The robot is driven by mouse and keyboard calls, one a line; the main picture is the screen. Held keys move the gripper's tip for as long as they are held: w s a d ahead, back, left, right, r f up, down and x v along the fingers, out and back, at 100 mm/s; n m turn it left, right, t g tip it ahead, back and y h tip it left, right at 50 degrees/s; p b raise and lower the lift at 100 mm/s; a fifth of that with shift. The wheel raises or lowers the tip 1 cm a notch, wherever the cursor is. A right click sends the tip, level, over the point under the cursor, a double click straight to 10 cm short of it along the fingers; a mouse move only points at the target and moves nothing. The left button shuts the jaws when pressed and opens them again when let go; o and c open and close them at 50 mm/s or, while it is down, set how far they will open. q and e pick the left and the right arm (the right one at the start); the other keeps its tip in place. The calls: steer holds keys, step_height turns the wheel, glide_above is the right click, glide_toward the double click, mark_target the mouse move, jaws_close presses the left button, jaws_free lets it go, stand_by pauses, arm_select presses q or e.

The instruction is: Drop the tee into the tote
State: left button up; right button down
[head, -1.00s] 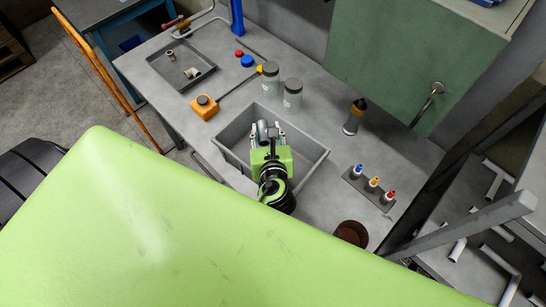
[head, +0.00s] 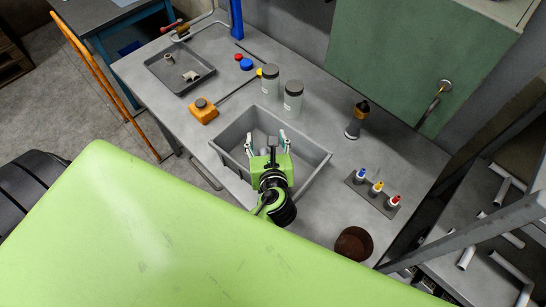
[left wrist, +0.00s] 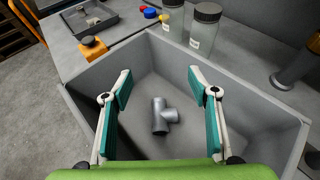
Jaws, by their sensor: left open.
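The tee (left wrist: 164,115) is a grey T-shaped pipe fitting. In the left wrist view it lies on the floor of the grey tote (left wrist: 265,105), apart from the fingers. In the head view the tote (head: 313,158) stands on the workbench, and the tee is mostly hidden by my gripper. My left gripper (head: 267,138) is over the tote. In the left wrist view its two teal-padded fingers (left wrist: 160,88) are spread wide with nothing between the pads. My right gripper does not show.
A grey tray (head: 183,83) with small fittings sits at the bench's far left. An orange box (head: 204,112) and two grey-lidded jars (head: 292,99) stand behind the tote. A rack of small bottles (head: 374,190) and a brown round thing (head: 353,243) lie to the right.

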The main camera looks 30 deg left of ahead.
arm_select(q)
step_height(320, 180, up, 10)
stand_by(0.5)
stand_by(0.4)
